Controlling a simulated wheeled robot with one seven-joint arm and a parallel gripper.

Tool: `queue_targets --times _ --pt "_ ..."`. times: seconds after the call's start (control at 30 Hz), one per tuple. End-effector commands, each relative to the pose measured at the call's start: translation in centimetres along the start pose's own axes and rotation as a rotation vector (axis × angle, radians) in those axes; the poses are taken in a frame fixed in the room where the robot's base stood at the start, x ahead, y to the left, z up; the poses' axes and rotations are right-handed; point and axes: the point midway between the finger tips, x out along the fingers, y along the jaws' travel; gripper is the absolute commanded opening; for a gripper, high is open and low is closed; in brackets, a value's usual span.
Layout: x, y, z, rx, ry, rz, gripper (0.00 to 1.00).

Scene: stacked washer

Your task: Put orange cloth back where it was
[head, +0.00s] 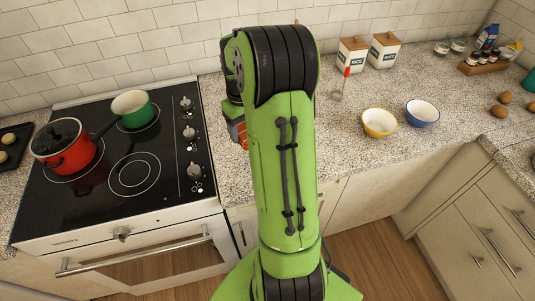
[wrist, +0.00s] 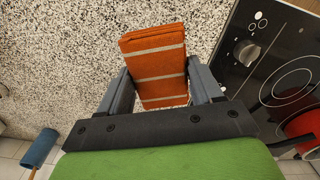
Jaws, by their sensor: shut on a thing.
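An orange cloth (wrist: 156,62) with pale stripes, folded into a rectangle, is between the two fingers of my gripper (wrist: 163,92) in the wrist view. The fingers are shut on it from the left and right sides. The speckled counter (wrist: 70,60) shows behind it; I cannot tell whether the cloth touches the counter. In the head view a small part of the orange cloth (head: 238,132) shows at the left of my green arm, just right of the stove. My arm hides most of the cloth and the gripper there.
The black stove (head: 135,175) holds a red pot (head: 68,150) and a green pot (head: 132,108). A yellow bowl (head: 379,123) and a blue bowl (head: 422,113) stand on the counter at the right, with canisters (head: 352,54) behind. Counter between arm and bowls is clear.

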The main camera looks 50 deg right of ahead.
Motion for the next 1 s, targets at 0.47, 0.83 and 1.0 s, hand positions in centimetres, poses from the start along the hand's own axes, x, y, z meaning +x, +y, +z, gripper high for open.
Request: queue_targets --times 0.47,0.83,1.0 --pt "7.6 0.1 0.2 -0.013 -0.002 -0.001 0.36" --pt "10.0 0.1 0.1 -0.012 0.001 0.001 0.36" --pt "10.3 0.1 0.1 -0.012 0.001 0.001 0.72"
